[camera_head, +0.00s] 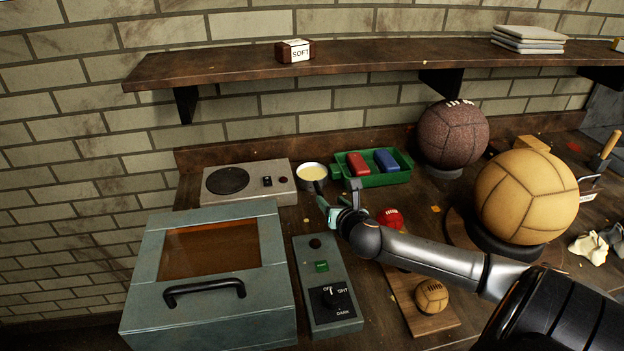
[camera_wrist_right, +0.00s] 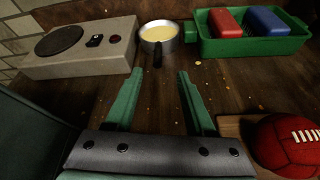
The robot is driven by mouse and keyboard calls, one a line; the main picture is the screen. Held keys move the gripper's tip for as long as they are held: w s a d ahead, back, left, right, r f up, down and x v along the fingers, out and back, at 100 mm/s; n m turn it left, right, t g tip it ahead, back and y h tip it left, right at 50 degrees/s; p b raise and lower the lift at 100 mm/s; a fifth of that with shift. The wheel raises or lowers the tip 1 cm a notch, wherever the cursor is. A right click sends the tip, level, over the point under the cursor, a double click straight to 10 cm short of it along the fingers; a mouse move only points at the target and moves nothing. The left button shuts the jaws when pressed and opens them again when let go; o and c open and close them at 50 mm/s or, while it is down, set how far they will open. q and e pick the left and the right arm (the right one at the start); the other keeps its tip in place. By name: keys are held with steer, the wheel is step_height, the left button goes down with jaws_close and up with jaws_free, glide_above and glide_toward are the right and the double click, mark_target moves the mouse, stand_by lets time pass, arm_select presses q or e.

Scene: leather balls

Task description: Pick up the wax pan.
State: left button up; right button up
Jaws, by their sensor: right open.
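The wax pan (camera_head: 312,174) is a small round metal pan with pale yellow wax in it. It stands on the bench between the hot plate and the green tray. In the right wrist view the pan (camera_wrist_right: 159,38) is ahead, with its dark handle (camera_wrist_right: 158,57) pointing towards me. My right gripper (camera_head: 326,200) is open and empty, just short of the pan. In the right wrist view its two green fingers (camera_wrist_right: 156,83) point at the pan, with the handle's end lying beyond the gap between them. My left gripper is not in view.
A hot plate (camera_head: 249,184) stands left of the pan. A grey oven box (camera_head: 211,300) and control box (camera_head: 327,270) are nearer. A red ball (camera_wrist_right: 288,145) lies right of my gripper. A shelf (camera_head: 380,60) runs above.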

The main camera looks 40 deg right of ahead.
mark_target(321, 192)
steer(key=shift+a+b+x, duration=0.1)
steer(key=shift+b+x, duration=0.05)
steer(key=shift+x, duration=1.9)
steer(key=shift+a+b+x, duration=0.15)
steer(key=shift+x, duration=1.9)
steer(key=shift+f, duration=0.15)
jaws_close()
